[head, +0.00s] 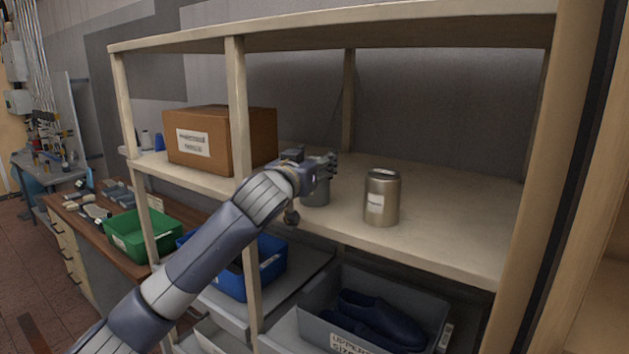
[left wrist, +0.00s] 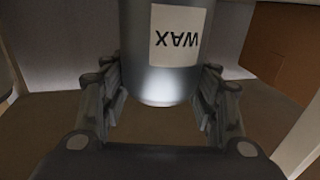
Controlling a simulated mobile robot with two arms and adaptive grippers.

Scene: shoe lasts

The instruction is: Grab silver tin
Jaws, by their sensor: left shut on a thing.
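A silver-grey tin (head: 316,193) is at the middle shelf, partly hidden by my left gripper (head: 314,168). In the left wrist view the tin (left wrist: 163,82) fills the space between the two fingers, with a white label reading WAX, upside down in that picture. My left gripper (left wrist: 162,100) is shut on this tin, one finger on each side. I cannot tell whether the tin's base touches the shelf. A second, bronze-toned metal tin (head: 384,192) with a small white label stands upright to the right, apart from the gripper. My right gripper is not in view.
The wooden shelf board (head: 460,225) is clear right of the second tin. A brown cardboard box (head: 245,140) stands left of the gripper, behind a shelf post (head: 238,110). Below are a blue bin (head: 270,262) and a grey bin (head: 325,300) with dark shoes (head: 375,318).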

